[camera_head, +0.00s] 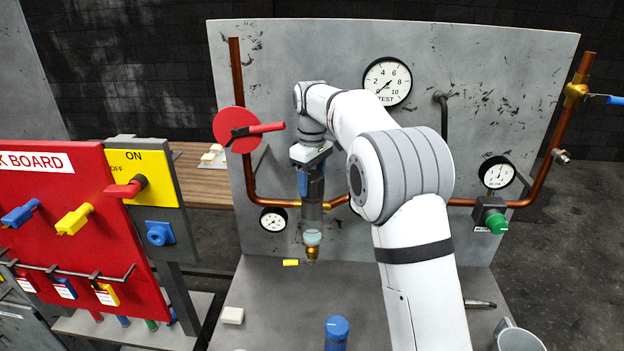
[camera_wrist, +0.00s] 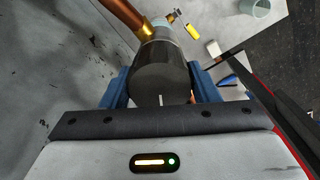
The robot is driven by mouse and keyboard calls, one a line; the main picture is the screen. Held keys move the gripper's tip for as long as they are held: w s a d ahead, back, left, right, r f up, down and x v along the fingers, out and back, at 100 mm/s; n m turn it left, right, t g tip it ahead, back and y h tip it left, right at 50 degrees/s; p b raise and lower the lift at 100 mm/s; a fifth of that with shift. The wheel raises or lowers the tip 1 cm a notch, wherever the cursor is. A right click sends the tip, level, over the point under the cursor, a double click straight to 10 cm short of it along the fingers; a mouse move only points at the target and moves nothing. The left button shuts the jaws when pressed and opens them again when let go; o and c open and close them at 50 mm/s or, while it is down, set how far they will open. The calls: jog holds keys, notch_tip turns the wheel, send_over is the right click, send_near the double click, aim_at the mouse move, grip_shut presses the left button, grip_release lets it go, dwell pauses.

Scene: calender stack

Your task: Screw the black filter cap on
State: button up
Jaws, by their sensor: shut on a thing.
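The black filter cap (camera_wrist: 160,72) is a dark cylinder with a short white mark on its near end. My gripper (camera_wrist: 158,88) is shut on it, with a blue finger on each side. In the head view my gripper (camera_head: 311,182) points down, and the dark cylinder (camera_head: 311,210) is below it in front of the copper pipe. Under it are the clear filter bowl (camera_head: 312,237) and a brass fitting (camera_head: 312,253). The dark body and bowl appear in line and upright. I cannot tell whether the cap's thread is engaged, because the joint is hidden.
The copper pipe (camera_head: 270,201) runs along the grey panel (camera_head: 470,80) close behind my gripper.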

jog(key=shift+m+p, duration=0.35)
jog(key=shift+m, duration=0.65)
jog(key=shift+m, duration=1.1)
jog(key=shift+m, duration=1.1)
jog(key=shift+m, duration=1.1)
